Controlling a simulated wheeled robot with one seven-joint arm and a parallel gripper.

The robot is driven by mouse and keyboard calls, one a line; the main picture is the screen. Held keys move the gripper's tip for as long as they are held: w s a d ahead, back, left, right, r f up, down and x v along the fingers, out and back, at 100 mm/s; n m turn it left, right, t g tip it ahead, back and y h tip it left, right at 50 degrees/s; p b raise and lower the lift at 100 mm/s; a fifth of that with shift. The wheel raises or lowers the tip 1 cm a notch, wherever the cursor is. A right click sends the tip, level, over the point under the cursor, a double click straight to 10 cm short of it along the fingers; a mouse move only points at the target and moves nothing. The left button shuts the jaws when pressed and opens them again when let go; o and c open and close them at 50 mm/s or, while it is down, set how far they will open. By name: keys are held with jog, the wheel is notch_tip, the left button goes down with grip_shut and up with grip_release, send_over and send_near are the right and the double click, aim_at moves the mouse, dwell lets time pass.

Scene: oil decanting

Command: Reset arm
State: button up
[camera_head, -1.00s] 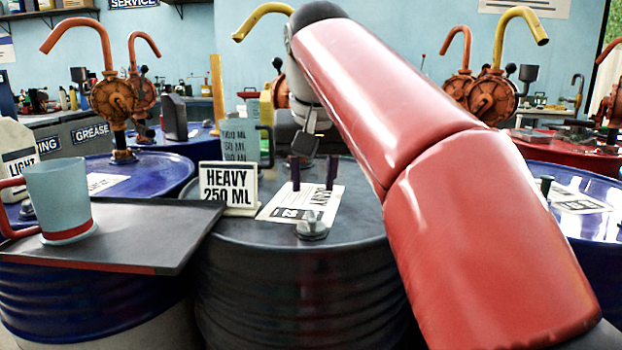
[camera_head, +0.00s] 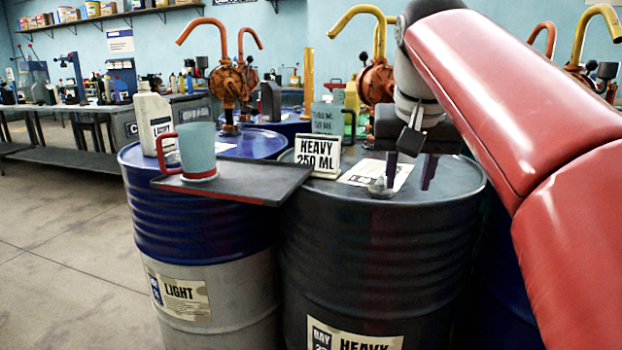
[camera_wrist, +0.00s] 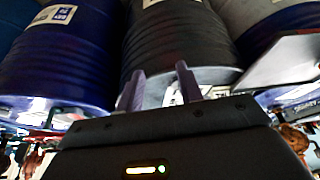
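My gripper (camera_head: 408,172) hangs over the top of the dark grey drum (camera_head: 375,275), its two dark fingers pointing down with a gap between them and nothing held. In the wrist view the two purple-grey fingers (camera_wrist: 158,90) stand apart and empty in front of the drums. My red arm comes in from the right of the head view. A light blue jug with a red handle (camera_head: 197,152) stands upright on a dark tray (camera_head: 262,180). A second, translucent measuring jug (camera_head: 326,119) stands behind the "HEAVY 250 ML" sign (camera_head: 318,156).
A blue drum (camera_head: 192,222) labelled LIGHT stands to the left, with a white bottle (camera_head: 152,122) on it. Orange hand pumps (camera_head: 229,85) rise from drums behind. A metal bung (camera_head: 380,187) sits near the grey drum's front rim. Open floor (camera_head: 60,250) lies to the left.

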jog(key=s+f, duration=0.5)
jog(key=f, duration=0.4)
jog(key=s+f+n, duration=0.1)
jog(key=s+f, duration=0.5)
jog(key=f, duration=0.3)
jog(key=s+f+n+t, duration=0.1)
jog(key=s+f, duration=0.5)
jog(key=f, duration=0.3)
jog(key=shift+d+y, duration=0.4)
jog(key=shift+d, duration=0.05)
jog(key=shift+s, duration=0.1)
